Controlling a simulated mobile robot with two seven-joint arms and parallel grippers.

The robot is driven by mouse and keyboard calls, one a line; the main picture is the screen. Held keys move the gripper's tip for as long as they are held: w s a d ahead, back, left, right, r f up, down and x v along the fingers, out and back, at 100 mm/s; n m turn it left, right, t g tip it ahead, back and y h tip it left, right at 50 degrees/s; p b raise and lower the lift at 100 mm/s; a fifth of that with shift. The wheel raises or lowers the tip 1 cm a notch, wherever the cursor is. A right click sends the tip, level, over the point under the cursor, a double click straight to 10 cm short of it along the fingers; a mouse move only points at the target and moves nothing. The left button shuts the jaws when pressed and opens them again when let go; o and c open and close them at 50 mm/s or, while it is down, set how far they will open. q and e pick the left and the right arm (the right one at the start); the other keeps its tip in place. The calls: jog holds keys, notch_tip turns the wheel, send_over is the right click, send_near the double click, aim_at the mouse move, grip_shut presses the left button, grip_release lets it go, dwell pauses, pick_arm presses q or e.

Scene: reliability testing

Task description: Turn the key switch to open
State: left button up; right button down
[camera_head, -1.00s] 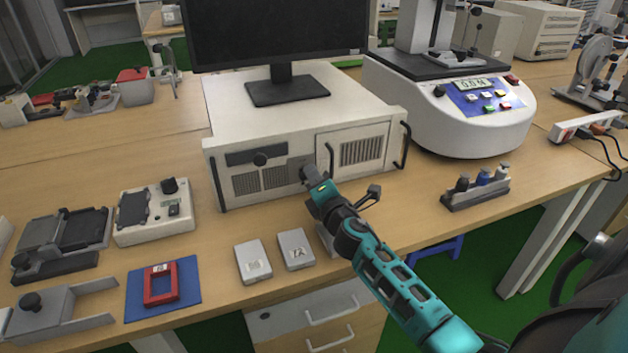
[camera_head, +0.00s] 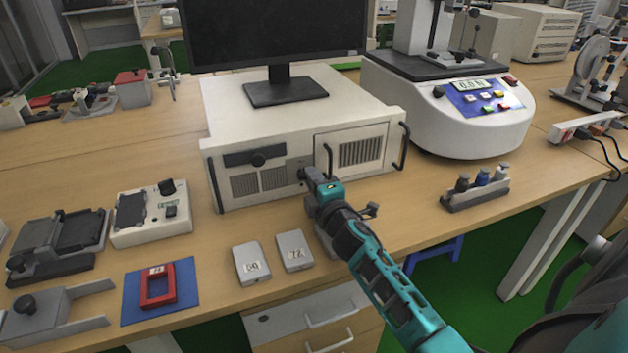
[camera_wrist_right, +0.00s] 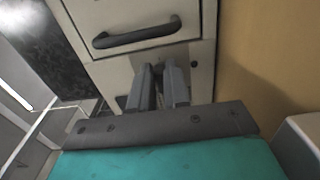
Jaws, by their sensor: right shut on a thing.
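The cream computer case (camera_head: 225,150) stands on the wooden bench under a black monitor, with its front panel facing me. My right gripper (camera_head: 303,175) reaches the middle of that panel, left of the small black door handle (camera_head: 328,160). In the right wrist view its two grey fingers (camera_wrist_right: 160,88) are close together against the panel, below a dark handle (camera_wrist_right: 138,35). The right gripper is shut on the key of the key switch; the fingers hide the key, so its angle cannot be told. My left gripper is not in view.
Two small grey boxes (camera_head: 252,263) lie near the front edge. A blue mat (camera_head: 187,290) with a red frame is at the left. A white tester (camera_head: 445,125) stands right of the case, and a small bottle rack (camera_head: 475,195) is in front of it.

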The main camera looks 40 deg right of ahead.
jog(key=c, duration=1.1)
grip_release()
jog(key=shift+s, duration=0.15)
jog(key=v, duration=1.2)
jog(key=shift+s, duration=0.35)
jog(key=shift+f, duration=0.1)
